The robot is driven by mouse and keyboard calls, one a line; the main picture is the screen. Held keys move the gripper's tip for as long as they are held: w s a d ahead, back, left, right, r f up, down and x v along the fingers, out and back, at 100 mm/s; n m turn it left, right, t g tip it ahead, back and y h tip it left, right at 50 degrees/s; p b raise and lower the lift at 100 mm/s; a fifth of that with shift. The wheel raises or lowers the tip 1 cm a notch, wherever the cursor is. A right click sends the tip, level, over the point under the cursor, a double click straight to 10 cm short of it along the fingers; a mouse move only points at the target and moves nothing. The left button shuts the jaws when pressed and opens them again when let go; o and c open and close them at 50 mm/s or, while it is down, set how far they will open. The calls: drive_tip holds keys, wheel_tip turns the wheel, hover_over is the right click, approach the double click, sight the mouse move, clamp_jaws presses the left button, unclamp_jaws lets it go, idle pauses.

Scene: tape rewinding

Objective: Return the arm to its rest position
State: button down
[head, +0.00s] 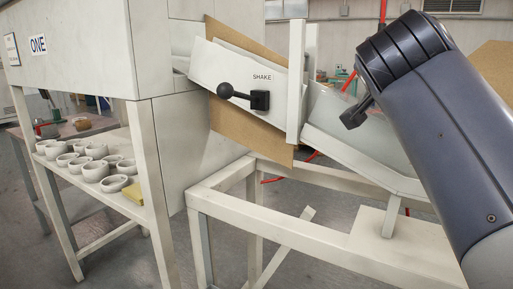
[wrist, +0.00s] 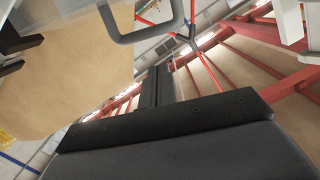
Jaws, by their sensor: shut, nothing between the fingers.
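My arm rises from the lower right of the head view, and its dark grey upper end stands in front of the white chute. My gripper (head: 351,117) shows as a small dark tip below that end, to the right of the lever and apart from it. In the wrist view, the dark fingers of my gripper (wrist: 157,86) lie together with nothing between them. The black ball-ended lever (head: 226,91) sits on the white chute panel (head: 215,66) beside the SHAKE label (head: 262,77).
A white machine housing marked ONE (head: 85,60) stands at left. Several grey bowls (head: 97,171) rest on its lower shelf. A white frame (head: 265,222) stands below the chute. Brown boards (head: 238,128) show behind the chute panel. Red beams (wrist: 260,35) fill the right of the wrist view.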

drive_tip(key=shift+s+a+f, duration=0.1)
drive_tip(key=shift+a+f, duration=0.25)
drive_tip(key=shift+f, duration=0.2)
drive_tip(key=shift+s+a+f, duration=0.1)
drive_tip(key=shift+a+f, duration=0.25)
drive_tip(key=shift+f, duration=0.2)
drive_tip(key=w+d+r+p, duration=0.1)
drive_tip(key=p, duration=0.4)
drive_tip(key=shift+r, duration=0.2)
drive_tip(key=y+p, duration=0.1)
drive_tip(key=p, duration=0.2)
drive_tip(key=shift+w+d+r+g, duration=0.3)
drive_tip(key=shift+d, duration=0.05)
drive_tip(key=y+p, duration=0.1)
drive_tip(key=p, duration=0.3)
drive_tip(key=w+d+r+n+g+y+p, duration=0.1)
drive_tip(key=p, duration=0.3)
drive_tip(key=shift+w+d+g+p, duration=0.15)
drive_tip(key=shift+w+g+p, duration=0.05)
drive_tip(key=shift+g+p, duration=0.15)
drive_tip(key=shift+w+d+y+p, duration=0.15)
drive_tip(key=shift+y+p, duration=0.25)
drive_tip(key=shift+p, duration=0.3)
drive_tip(key=shift+w+f+g+p, duration=0.1)
drive_tip(key=shift+g+p, duration=0.25)
drive_tip(key=shift+f, duration=0.25)
